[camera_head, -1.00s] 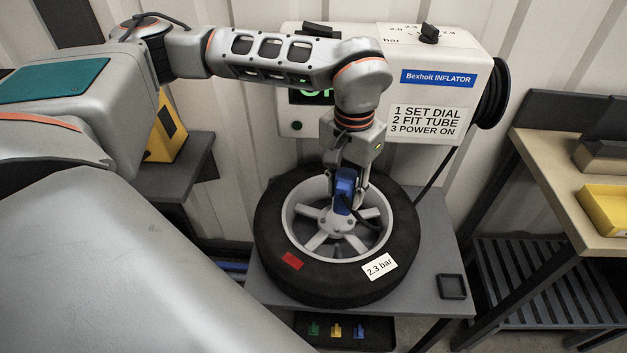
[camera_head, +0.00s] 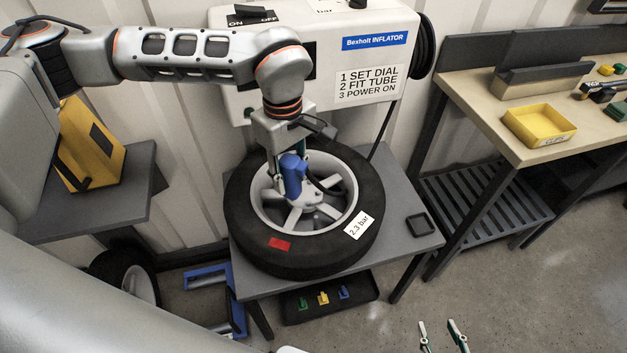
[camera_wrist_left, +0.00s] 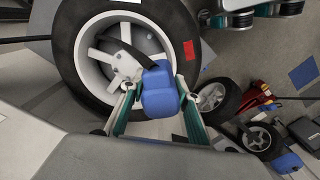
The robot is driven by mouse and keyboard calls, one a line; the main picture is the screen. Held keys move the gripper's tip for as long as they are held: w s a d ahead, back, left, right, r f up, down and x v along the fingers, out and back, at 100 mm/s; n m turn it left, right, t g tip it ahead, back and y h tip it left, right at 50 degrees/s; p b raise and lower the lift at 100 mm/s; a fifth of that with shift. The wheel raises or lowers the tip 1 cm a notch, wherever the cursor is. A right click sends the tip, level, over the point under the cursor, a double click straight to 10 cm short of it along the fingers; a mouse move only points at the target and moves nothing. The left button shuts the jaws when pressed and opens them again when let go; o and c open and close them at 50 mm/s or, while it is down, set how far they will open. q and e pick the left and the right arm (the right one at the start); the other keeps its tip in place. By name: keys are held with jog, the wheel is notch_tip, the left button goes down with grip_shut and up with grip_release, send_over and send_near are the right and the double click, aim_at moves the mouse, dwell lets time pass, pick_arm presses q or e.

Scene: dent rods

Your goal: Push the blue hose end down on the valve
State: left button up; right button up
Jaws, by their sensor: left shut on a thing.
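The blue hose end (camera_head: 292,180) is over the spokes of the wheel (camera_head: 250,240), close to the hub. My left gripper (camera_head: 290,160) comes down from above and is shut on it. In the left wrist view the blue hose end (camera_wrist_left: 160,92) sits between the two fingers, with the grey rim behind it. The valve cannot be made out; the hose end and gripper cover that spot. My right gripper (camera_head: 440,336) shows only its two fingertips at the bottom edge, apart and empty.
The inflator (camera_head: 330,60) stands behind the wheel. The wheel lies on a grey table (camera_head: 400,250) with a small black tray (camera_head: 419,224). A bench with a yellow bin (camera_head: 540,124) is at right. Coloured pieces lie in a dark tray (camera_head: 362,290) below.

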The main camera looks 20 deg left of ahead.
pick_arm(q)
jog(key=n, duration=0.1)
jog(key=d+n, duration=0.1)
jog(key=n, duration=0.2)
jog(key=shift+w+d+f, duration=0.15)
jog(key=shift+d, duration=0.2)
jog(key=d+f+n, duration=0.1)
jog(key=f+n, duration=0.1)
jog(key=n, duration=0.1)
jog(key=d+f+n+b, duration=0.1)
jog(key=f+n, duration=0.1)
jog(key=n, duration=0.1)
jog(key=d+f+n, duration=0.1)
jog(key=f+n, duration=0.1)
jog(key=n, duration=0.2)
jog(key=shift+w+d+f+b, duration=0.1)
jog(key=shift+w+d+b, duration=0.05)
jog(key=shift+d+b, duration=0.15)
jog(key=shift+f+b, duration=0.35)
jog(key=shift+f, duration=0.1)
pick_arm(e)
jog(key=shift+w+d+f, duration=0.15)
jog(key=shift+f, duration=0.25)
jog(key=shift+w+d+f, duration=0.1)
jog(key=shift+d+f, duration=0.05)
jog(key=shift+f, duration=0.2)
jog(key=shift+a+r, duration=0.15)
jog(key=shift+r, duration=0.05)
